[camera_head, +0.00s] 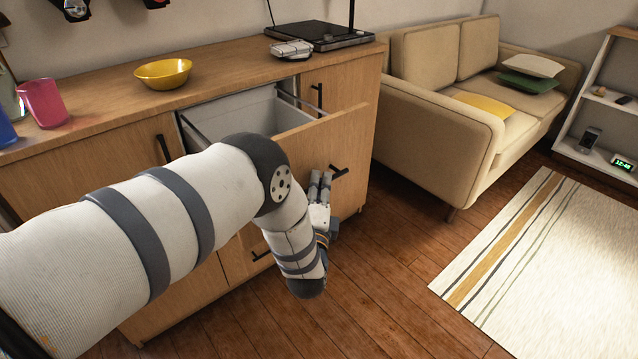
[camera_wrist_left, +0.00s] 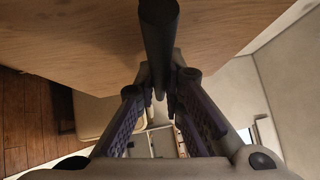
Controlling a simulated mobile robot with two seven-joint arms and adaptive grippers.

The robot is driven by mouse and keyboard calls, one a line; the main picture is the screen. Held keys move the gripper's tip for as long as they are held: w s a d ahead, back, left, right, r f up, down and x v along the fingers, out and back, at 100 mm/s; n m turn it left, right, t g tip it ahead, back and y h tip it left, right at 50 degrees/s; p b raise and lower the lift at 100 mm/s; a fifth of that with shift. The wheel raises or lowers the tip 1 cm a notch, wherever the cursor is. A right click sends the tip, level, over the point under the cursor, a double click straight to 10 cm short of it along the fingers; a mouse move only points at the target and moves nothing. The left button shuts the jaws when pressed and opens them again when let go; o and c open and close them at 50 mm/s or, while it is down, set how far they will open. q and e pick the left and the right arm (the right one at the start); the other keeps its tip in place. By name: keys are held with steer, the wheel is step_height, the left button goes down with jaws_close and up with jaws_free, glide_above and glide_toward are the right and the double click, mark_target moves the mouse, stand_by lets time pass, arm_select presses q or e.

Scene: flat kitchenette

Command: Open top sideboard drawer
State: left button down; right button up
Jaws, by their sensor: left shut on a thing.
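The top sideboard drawer stands pulled out in the head view, its wooden front (camera_head: 338,130) well away from the sideboard (camera_head: 90,180). Its pale grey inside (camera_head: 240,115) shows and looks empty where visible. My left gripper (camera_head: 321,180) is at the drawer front, by the black bar handle (camera_head: 339,171). In the left wrist view the dark handle (camera_wrist_left: 158,40) runs down between the fingers of my left gripper (camera_wrist_left: 162,90), which is shut on it. My left forearm hides part of the drawer and the sideboard's lower front. My right gripper is not in view.
A yellow bowl (camera_head: 163,73), a pink cup (camera_head: 44,102) and a dark flat appliance (camera_head: 318,36) stand on the sideboard top. A beige sofa (camera_head: 437,130) is to the right. Wooden floor (camera_head: 400,290) in front is clear, with a striped rug (camera_head: 560,260) further right.

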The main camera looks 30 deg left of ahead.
arm_select(q)
steer(key=c, duration=1.7)
jaws_free()
steer(key=v, duration=1.2)
steer(key=s+f+n+g+h+p, duration=0.35)
steer(key=s+f+g, duration=0.2)
steer(key=s, duration=0.45)
steer(key=s+f+n+g+h+p, duration=0.2)
steer(key=s+f+n+g, duration=0.35)
steer(key=s, duration=0.45)
steer(key=s+r+n+g, duration=0.1)
steer(key=s+n+g, duration=0.1)
steer(key=s, duration=0.6)
steer(key=s+d+r+n+g+h+p, duration=0.1)
steer(key=s+r+n+g, duration=0.1)
steer(key=s+g, duration=0.2)
steer(key=s+r+n+g+h+p, duration=0.1)
steer(key=s+r+n+g, duration=0.1)
steer(key=s, duration=0.9)
steer(key=shift+s+d+r+n+g, duration=0.15)
steer(key=shift+s+n+g, duration=0.2)
steer(key=shift+g, duration=0.55)
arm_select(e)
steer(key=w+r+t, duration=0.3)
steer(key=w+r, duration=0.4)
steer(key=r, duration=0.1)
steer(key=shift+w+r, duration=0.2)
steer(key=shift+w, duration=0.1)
